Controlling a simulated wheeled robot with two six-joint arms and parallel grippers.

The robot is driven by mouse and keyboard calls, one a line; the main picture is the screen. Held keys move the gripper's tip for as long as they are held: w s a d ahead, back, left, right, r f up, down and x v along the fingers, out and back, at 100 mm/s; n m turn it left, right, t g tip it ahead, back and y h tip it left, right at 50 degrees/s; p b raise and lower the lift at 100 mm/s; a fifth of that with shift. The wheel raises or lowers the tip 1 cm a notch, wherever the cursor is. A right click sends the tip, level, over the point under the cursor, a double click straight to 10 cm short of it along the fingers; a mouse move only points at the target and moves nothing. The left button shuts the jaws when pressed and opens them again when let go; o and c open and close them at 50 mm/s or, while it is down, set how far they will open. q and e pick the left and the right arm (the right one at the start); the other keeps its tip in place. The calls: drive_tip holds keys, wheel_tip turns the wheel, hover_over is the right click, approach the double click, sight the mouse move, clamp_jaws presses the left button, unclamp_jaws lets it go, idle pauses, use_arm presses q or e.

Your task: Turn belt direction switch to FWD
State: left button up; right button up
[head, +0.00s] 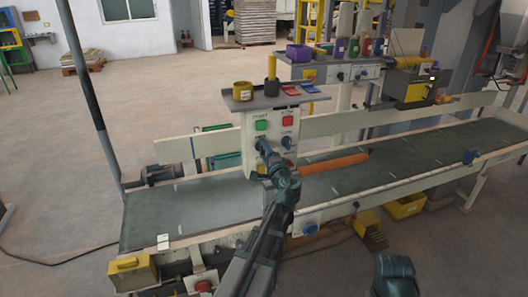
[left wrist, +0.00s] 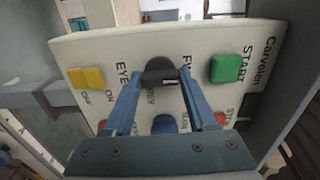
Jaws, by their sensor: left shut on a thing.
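The belt direction switch (left wrist: 160,72) is a black knob on the off-white control panel (left wrist: 105,48), with partly covered FWD and REV lettering beside it. My left gripper (left wrist: 160,80) is shut on this knob, one blue finger on each side. In the head view my left gripper (head: 266,148) reaches up to the front of the panel (head: 248,158) and hides the switch. Which mark the knob points to is unclear.
In the left wrist view a green START button (left wrist: 226,68), a yellow EYE switch (left wrist: 86,78) and a blue knob (left wrist: 165,124) surround the switch. The conveyor belt (head: 200,205) runs below the panel. An orange roller (head: 333,164) lies across it.

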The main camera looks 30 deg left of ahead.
use_arm(q)
drive_tip(key=o, duration=1.4)
drive_tip(key=shift+c, duration=0.2)
drive_tip(key=v, duration=1.3)
drive_tip(key=shift+s+d, duration=0.25)
drive_tip(key=shift+d, duration=0.1)
drive_tip(key=s+d+f+n+g+h+p, duration=0.1)
drive_tip(key=s+d+f+g+h, duration=0.3)
drive_tip(key=d, duration=0.5)
drive_tip(key=s+d+f+n+g+h+p, duration=0.1)
drive_tip(key=s+d+f+g+h+p, duration=0.2)
drive_tip(key=s+d+f, duration=0.3)
drive_tip(key=s+d+f+n+g+h+p, duration=0.2)
drive_tip(key=s+d+f+g+h, duration=0.3)
drive_tip(key=s+d, duration=0.3)
drive_tip(key=d+p, duration=0.1)
drive_tip(key=d, duration=0.2)
drive_tip(key=shift+s+d, duration=0.35)
